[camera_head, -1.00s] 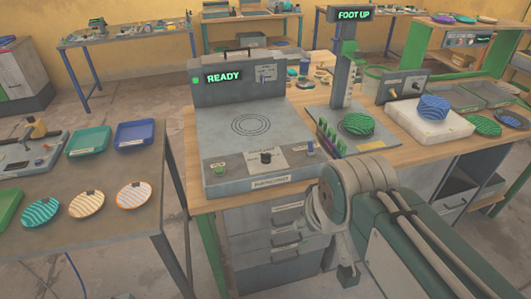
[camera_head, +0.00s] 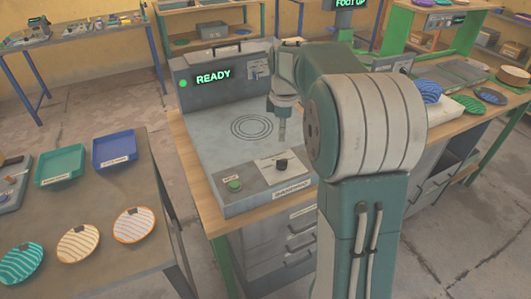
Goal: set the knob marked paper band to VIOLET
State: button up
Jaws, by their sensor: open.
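A black knob (camera_head: 281,164) stands on a white plate on the front panel of the grey press (camera_head: 215,140). Its lettering is too small to read, so I cannot tell from here whether it is marked paper band or which setting it points to. My gripper (camera_head: 282,138) points down over the press top, just above and behind the knob in the picture. It looks apart from the knob and holds nothing visible. The gap between its fingers is too small to make out. My arm hides the right part of the press panel.
A green button (camera_head: 234,185) sits left of the knob. The press display (camera_head: 213,78) reads READY. A left table holds a teal tray (camera_head: 60,167), a blue tray (camera_head: 114,149) and striped plates (camera_head: 133,225). A blue striped bowl (camera_head: 428,91) stands at the right.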

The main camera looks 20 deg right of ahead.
send_over(282, 159)
jog(key=d, duration=0.1)
notch_tip(282, 159, down, 5)
jog(key=shift+f, duration=0.1)
jog(key=f, duration=0.2)
jog(key=a+f, duration=0.1)
jog(key=f, duration=0.3)
jog(key=shift+a, duration=0.35)
jog(key=shift+d, duration=0.6)
jog(key=shift+c, duration=0.3)
jog(key=c, duration=0.6)
grip_shut()
jog(key=shift+a, duration=0.25)
